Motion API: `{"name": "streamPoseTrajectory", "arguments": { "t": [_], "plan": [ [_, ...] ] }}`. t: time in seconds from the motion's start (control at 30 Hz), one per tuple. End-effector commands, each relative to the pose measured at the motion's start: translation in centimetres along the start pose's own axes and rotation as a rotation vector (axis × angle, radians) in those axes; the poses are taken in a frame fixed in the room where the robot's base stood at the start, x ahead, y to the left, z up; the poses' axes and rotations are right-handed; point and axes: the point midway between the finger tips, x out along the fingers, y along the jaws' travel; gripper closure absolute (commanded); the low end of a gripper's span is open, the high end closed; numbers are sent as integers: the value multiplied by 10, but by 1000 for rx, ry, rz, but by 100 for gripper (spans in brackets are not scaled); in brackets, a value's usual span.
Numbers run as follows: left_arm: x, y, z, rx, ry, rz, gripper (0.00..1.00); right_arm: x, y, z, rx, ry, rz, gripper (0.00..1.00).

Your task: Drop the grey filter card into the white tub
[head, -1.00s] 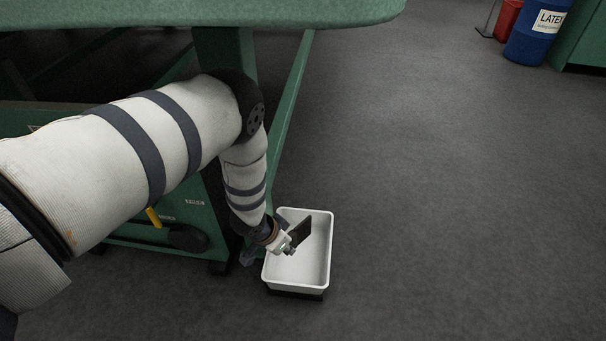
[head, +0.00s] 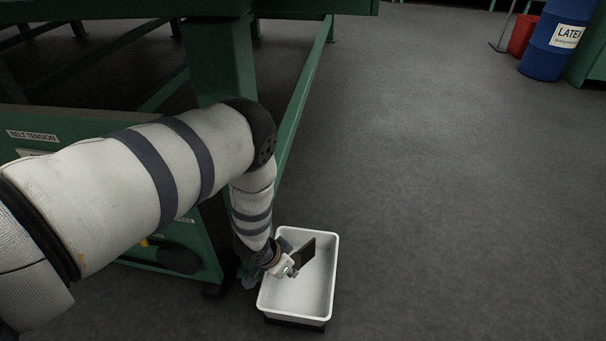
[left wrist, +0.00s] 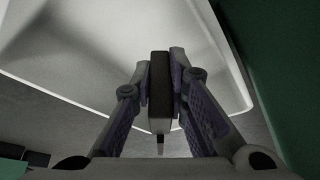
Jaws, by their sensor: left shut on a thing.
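The white tub (head: 298,296) stands at the foot of the green machine, open side up. My left gripper (head: 291,268) is at the tub's left side and is shut on the dark grey filter card (head: 305,253). The card is tilted and lies over the tub's inside in the head view; its exact height cannot be told. In the left wrist view the card (left wrist: 159,88) shows edge-on between the two fingers (left wrist: 160,72), with the tub's pale inside (left wrist: 75,50) beyond. My right gripper is not in view.
A green machine frame (head: 225,65) with a leg and a long rail stands close left of the tub. A blue drum (head: 550,45) and a red container (head: 522,36) are at the far right. The grey floor (head: 450,200) to the right is clear.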

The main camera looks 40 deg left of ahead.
Motion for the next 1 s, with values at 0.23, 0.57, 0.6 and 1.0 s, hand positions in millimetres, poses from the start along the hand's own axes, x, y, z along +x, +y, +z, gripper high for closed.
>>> {"name": "streamPoseTrajectory", "arguments": {
  "t": [0.23,0.57,0.6,1.0],
  "plan": [
    [-1,0,-1,0,1,0,62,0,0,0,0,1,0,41],
    [-14,0,-1,1,-1,0,62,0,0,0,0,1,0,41],
    [-23,0,-1,0,0,0,62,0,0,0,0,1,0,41],
    [-114,0,-1,0,2,0,62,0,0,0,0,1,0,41]
  ]
}}
